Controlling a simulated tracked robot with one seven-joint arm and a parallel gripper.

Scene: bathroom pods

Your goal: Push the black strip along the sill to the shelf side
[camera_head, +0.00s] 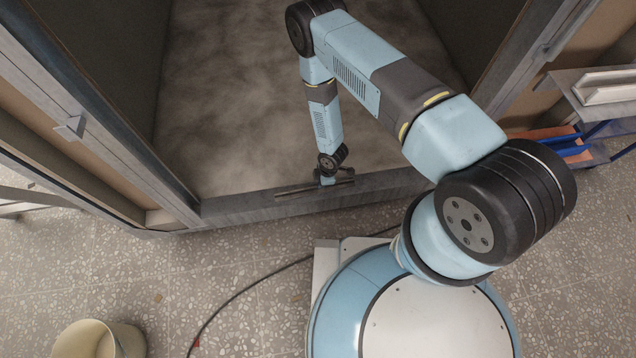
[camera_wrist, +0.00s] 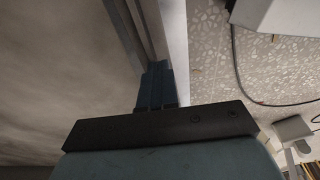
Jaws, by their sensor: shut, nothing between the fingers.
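The black strip (camera_head: 297,189) is a thin dark bar lying lengthwise on the grey sill (camera_head: 240,209) at the front of the pod.
A shelf (camera_head: 600,90) with blue and orange bins stands at the right. Pod frame posts rise at both ends of the sill. A cream bucket (camera_head: 98,340) and a dark cable (camera_head: 240,293) are on the speckled floor. The pod floor (camera_head: 225,120) is bare.

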